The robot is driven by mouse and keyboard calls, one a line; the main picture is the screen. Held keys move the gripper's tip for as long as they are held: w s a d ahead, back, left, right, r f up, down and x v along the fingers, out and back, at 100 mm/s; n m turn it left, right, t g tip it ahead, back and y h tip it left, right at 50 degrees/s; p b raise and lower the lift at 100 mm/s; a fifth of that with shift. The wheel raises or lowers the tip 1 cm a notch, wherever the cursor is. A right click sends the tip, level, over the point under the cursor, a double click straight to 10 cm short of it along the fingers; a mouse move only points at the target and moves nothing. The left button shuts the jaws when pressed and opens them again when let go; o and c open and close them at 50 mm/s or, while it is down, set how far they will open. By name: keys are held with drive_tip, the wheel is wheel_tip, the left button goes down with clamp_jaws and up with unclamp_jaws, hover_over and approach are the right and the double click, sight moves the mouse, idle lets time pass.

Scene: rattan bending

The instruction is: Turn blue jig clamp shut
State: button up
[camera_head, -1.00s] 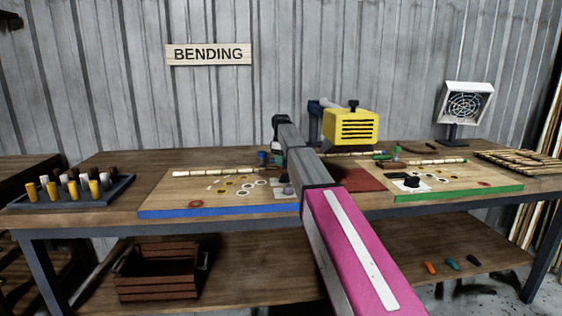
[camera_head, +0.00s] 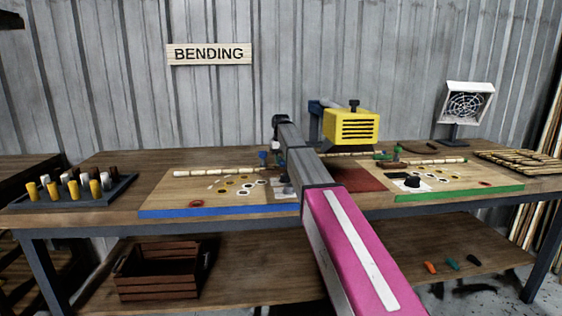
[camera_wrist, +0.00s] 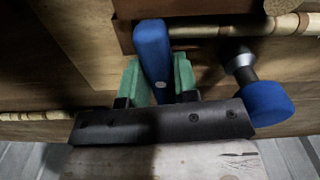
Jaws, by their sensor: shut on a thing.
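The blue clamp handle (camera_wrist: 152,45) stands between the two green fingers of my gripper (camera_wrist: 157,80) in the wrist view. The fingers are shut on it, one on each side. A blue round knob (camera_wrist: 266,103) on a dark metal stem is to the right of the gripper, apart from it. In the head view, the blue-edged jig board (camera_head: 215,212) lies on the bench, with a small blue part (camera_head: 263,155) near its back right. My arm crosses in front of this area and hides much of the clamp.
A rattan pole (camera_head: 215,170) lies along the back of the blue-edged board. The green-edged board (camera_head: 460,192) is to the right, and a yellow heater box (camera_head: 352,126) stands behind. A tray of pegs (camera_head: 72,192) is at the left end of the bench.

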sight(281, 159)
drive_tip(key=shift+m, duration=0.6)
drive_tip(key=o, duration=0.9)
wheel_tip(281, 159, up, 11)
drive_tip(key=shift+f, duration=0.1)
